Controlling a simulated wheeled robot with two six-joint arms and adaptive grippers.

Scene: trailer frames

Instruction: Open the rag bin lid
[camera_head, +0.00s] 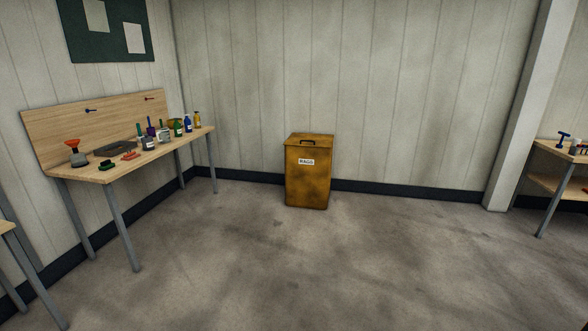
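The rag bin (308,183) is a worn yellow-orange box with a white label reading "RAGS". It stands upright on the floor against the back wall, a little right of the middle of the view. Its lid (318,137) is shut flat on top, with a dark handle (311,142) near the front edge. Neither of my grippers is in view.
Open concrete floor (300,270) lies between me and the bin. A wooden workbench (100,170) with several bottles and tools stands at left. Another table (560,152) is at the right edge, beside a pale pillar (520,110).

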